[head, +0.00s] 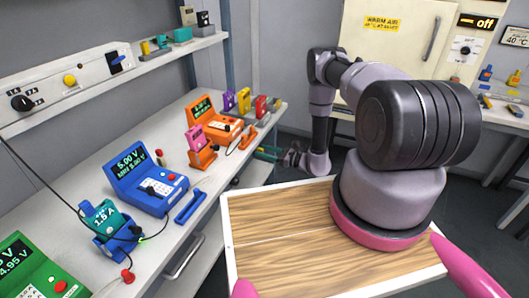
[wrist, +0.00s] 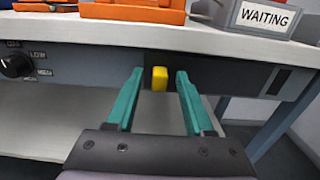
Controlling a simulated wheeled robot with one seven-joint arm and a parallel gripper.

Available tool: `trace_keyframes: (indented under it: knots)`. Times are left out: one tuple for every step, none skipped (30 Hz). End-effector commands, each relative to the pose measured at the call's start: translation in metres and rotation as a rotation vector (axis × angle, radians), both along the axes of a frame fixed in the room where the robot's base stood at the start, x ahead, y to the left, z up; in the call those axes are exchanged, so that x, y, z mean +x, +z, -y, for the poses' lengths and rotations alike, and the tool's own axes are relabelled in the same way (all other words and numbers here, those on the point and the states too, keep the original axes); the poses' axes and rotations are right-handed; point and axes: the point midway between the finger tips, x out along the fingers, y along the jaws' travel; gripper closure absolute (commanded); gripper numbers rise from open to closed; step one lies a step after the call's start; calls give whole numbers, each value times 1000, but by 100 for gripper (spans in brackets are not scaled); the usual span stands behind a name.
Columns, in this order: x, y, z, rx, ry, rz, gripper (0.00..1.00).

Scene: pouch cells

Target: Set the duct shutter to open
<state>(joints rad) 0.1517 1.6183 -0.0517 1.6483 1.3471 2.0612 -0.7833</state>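A yellow handle (wrist: 159,78) sticks out at the left end of a dark strip (wrist: 222,75) on the bench's front edge, in the wrist view. It looks like the duct shutter's slider; no label for it is readable. A darker rectangle (wrist: 278,82) lies toward the strip's right end. My gripper (wrist: 158,76) is open, its two teal fingers on either side of the yellow handle with gaps showing. Whether the tips are level with the handle in depth is hard to tell. In the head view my gripper (head: 267,153) is at the bench's far end; the handle is not visible there.
A black rotary knob (wrist: 15,65) with speed marks is left of the handle. A "WAITING" sign (wrist: 264,15) and orange items (wrist: 133,10) stand on the bench above. Free space lies below the edge. A wooden-topped tray (head: 290,262) is near my base.

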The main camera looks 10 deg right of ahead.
Motion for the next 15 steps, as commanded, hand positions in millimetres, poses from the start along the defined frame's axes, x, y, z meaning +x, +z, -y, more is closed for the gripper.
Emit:
trace_keyframes:
  knots:
    - [0,0,0,0,0,0,63]
    - [0,0,0,0,0,0,74]
    - [0,0,0,0,0,0,90]
    - [0,0,0,0,0,0,100]
    - [0,0,0,0,0,0,100]
    - [0,0,0,0,0,0,100]
    - [0,0,0,0,0,0,100]
    - [0,0,0,0,0,0,100]
    - [0,0,0,0,0,0,100]
    - [0,0,0,0,0,0,100]
    - [0,0,0,0,0,0,100]
    - [0,0,0,0,0,0,100]
    - [0,0,0,0,0,0,100]
    - [0,0,0,0,0,0,100]
    - [0,0,0,0,0,0,100]
